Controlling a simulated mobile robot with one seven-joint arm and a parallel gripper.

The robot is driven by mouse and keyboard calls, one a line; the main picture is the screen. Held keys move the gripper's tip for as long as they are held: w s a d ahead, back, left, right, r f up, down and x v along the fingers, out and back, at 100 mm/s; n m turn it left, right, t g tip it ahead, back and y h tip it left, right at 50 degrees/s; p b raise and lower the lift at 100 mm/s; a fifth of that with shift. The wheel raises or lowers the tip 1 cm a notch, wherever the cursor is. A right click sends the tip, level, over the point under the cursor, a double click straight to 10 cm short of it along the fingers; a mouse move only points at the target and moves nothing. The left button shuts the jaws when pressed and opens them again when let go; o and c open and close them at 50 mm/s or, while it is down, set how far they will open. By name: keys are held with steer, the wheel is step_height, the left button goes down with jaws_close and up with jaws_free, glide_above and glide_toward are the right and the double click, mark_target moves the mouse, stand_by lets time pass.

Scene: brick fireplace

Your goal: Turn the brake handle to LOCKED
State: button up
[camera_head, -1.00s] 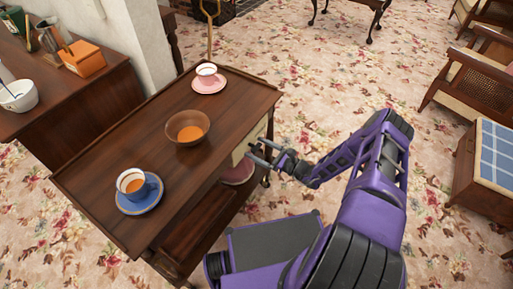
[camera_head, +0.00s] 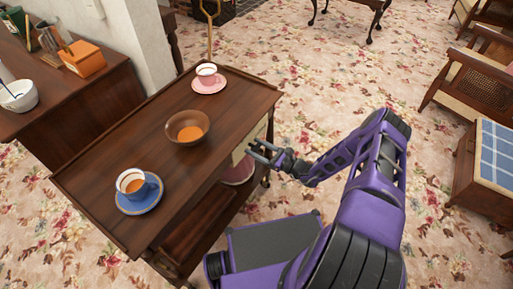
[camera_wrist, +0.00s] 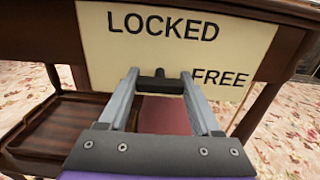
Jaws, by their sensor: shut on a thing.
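The dark brake handle (camera_wrist: 160,84) sits at the lower middle of a cream plate (camera_wrist: 120,52) on the side of the wooden trolley (camera_head: 232,92). The plate reads LOCKED (camera_wrist: 162,26) above the handle and FREE (camera_wrist: 220,77) to its right. My gripper (camera_wrist: 160,80) is shut on the handle, one finger at each side. I cannot tell exactly which way the handle points. In the head view my gripper (camera_head: 251,149) is at the trolley's right side, below the top's edge, and the handle is too small to make out.
On the trolley top stand a blue cup on a saucer (camera_head: 133,187), a brown bowl (camera_head: 187,127) and a pink cup on a saucer (camera_head: 207,77). A lower shelf (camera_wrist: 60,125) holds a pink round thing (camera_head: 238,172). A wooden chair (camera_head: 480,75) stands right. Flowered carpet between is clear.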

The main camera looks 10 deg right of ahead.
steer(key=n+b, duration=0.1)
steer(key=n, duration=0.3)
steer(key=shift+n, duration=0.3)
steer(key=n, duration=0.4)
steer(key=shift+n, duration=0.3)
steer(key=n, duration=0.4)
steer(key=shift+n+p, duration=0.6)
steer(key=shift+n, duration=1.5)
steer(key=o, duration=1.4)
steer(key=shift+d, duration=0.1)
